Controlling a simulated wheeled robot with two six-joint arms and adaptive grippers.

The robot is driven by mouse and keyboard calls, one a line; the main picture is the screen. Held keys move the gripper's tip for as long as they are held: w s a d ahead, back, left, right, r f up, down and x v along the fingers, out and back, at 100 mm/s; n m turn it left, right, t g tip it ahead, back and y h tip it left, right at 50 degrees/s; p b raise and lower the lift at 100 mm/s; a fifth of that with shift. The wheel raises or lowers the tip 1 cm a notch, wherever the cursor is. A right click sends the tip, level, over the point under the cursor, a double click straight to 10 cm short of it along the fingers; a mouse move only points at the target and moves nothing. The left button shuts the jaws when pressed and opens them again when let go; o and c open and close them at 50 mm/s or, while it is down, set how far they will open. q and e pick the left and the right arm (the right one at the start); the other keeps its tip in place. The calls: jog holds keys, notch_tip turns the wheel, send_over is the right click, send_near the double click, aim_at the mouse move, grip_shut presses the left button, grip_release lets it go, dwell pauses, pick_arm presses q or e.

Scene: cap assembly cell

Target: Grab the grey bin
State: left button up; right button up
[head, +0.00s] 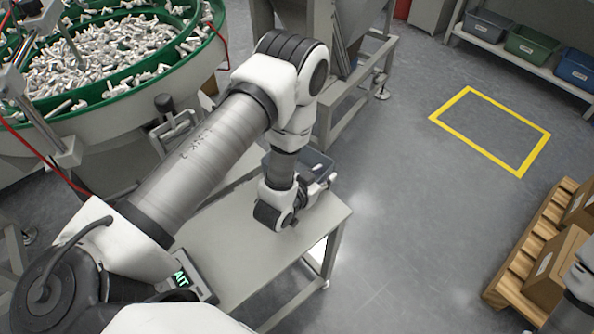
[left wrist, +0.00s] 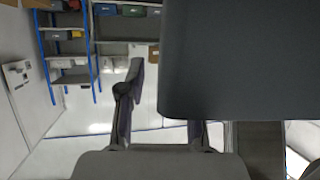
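The grey bin (head: 318,163) stands on the grey bench (head: 275,258) near its far end, partly hidden behind my left arm and gripper. My left gripper (head: 320,186) is low over the bench, right at the bin's near side. In the left wrist view, a large dark grey surface (left wrist: 240,65), which looks like the bin's wall, fills the upper right. One finger stands left of it with a gap between; the other finger is mostly hidden by the surface. The fingers look spread, with no clear grip on the wall. My right gripper is not in view.
A green-rimmed bowl feeder (head: 150,85) full of white parts stands at upper left. A rack (head: 525,65) holds grey, green and blue bins. A yellow floor outline (head: 490,130) is empty. A pallet (head: 515,270) with cartons stands at right. Floor between is clear.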

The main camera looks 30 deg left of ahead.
pick_arm(q)
jog(key=shift+f, duration=0.1)
grip_shut()
